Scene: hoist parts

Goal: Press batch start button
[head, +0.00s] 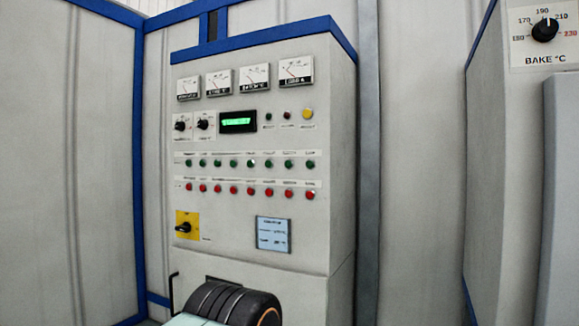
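A grey control cabinet (260,205) with a blue top edge stands at the centre-left. Its front carries a row of green buttons (249,163) above a row of red buttons (251,191). The labels are too small to read, so I cannot tell which is the batch start button. Neither of my grippers is in view.
A "BAKE °C" knob (545,30) is on a panel at the far right.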

